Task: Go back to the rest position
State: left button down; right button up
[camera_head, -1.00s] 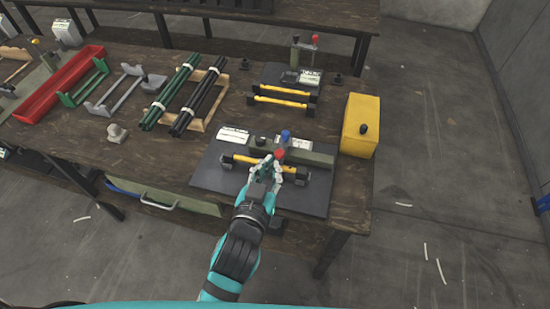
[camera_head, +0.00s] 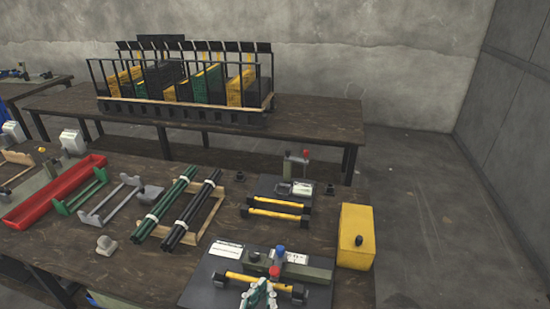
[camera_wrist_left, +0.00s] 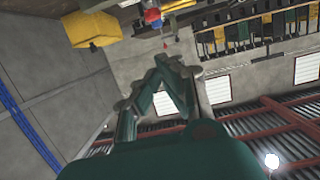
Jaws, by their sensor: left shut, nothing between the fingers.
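My left gripper (camera_head: 260,288) shows at the bottom edge of the head view, its fingers shut and empty. It overlaps the near side of the front press (camera_head: 300,270), close to the press's red knob (camera_head: 274,271); I cannot tell whether they touch. A blue knob (camera_head: 279,250) stands behind the red one. A black-ended yellow bar (camera_head: 248,280) lies along the front of the press, on a dark mat (camera_head: 200,290). The left wrist view shows the gripper fingers (camera_wrist_left: 172,68), with the red and blue knobs beyond. My right gripper is in neither view.
A yellow box (camera_head: 357,238) stands at the table's right edge. Behind the press are a second press (camera_head: 304,165), dark and green rods (camera_head: 190,205) and a red tray (camera_head: 55,193). A rack (camera_head: 185,85) fills the back table. Open floor lies to the right.

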pick_arm(q)
jog(key=s+a+f+n+g+y, duration=0.1)
jog(key=s+a+f+g+y, duration=0.3)
jog(key=a+f, duration=0.5)
jog(key=s+a+f+g+h, duration=0.1)
jog(key=s+a+f+g, duration=0.1)
jog(key=s+a+g, duration=0.35)
jog(key=s+a+f+g, duration=0.1)
jog(key=s+a+g, duration=0.15)
jog(key=s, duration=0.55)
notch_tip(320, 180, down, 25)
jog(key=m, duration=0.1)
jog(key=s+a+f+g, duration=0.2)
jog(key=s+a+f, duration=0.1)
jog(key=s+f, duration=1.4)
jog(key=shift+s+f, duration=0.2)
jog(key=shift+f, duration=0.1)
